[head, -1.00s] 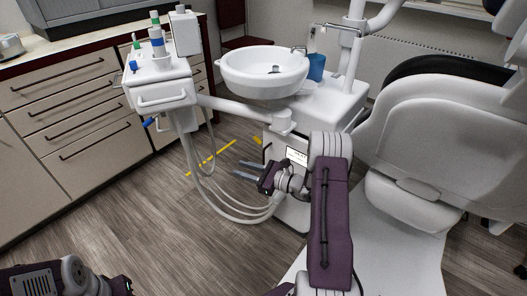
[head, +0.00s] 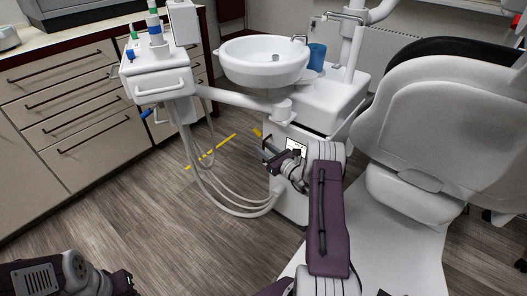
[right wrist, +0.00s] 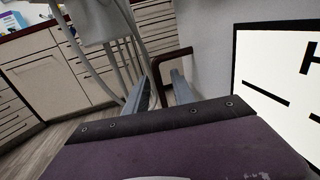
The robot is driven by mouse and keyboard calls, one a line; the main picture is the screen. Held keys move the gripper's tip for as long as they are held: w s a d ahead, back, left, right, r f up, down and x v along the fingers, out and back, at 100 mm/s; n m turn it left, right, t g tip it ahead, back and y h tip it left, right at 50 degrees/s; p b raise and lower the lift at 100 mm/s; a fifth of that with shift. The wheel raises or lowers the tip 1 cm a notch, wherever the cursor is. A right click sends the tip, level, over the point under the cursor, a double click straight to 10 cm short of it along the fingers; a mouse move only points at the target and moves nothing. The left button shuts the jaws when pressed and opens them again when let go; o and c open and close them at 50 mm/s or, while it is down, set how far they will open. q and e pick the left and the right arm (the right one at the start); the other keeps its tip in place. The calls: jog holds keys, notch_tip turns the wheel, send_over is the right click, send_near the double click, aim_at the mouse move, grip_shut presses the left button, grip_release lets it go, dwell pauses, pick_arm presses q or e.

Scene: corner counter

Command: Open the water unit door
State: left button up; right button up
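The water unit (head: 335,105) is a white cabinet below the round basin, beside the chair. Its white front (right wrist: 210,45) fills the right side of the right wrist view, with a black-edged label (right wrist: 285,85). A dark red bracket handle (right wrist: 171,56) stands out from this front. My right gripper (head: 268,150) is at the front, its fingers (right wrist: 165,88) apart. The handle's upright bar shows between the fingers; I cannot tell whether either touches it. The door looks closed. My left gripper (head: 125,283) is at the bottom left, far from the unit, its fingers not clearly seen.
Hoses (head: 215,185) hang from the instrument tray (head: 160,85) to the left of the unit. The dental chair (head: 410,150) stands close on the right. Drawers (head: 75,100) line the left wall. The floor (head: 150,220) in front is clear.

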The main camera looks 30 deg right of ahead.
grip_shut()
dwell(1.4)
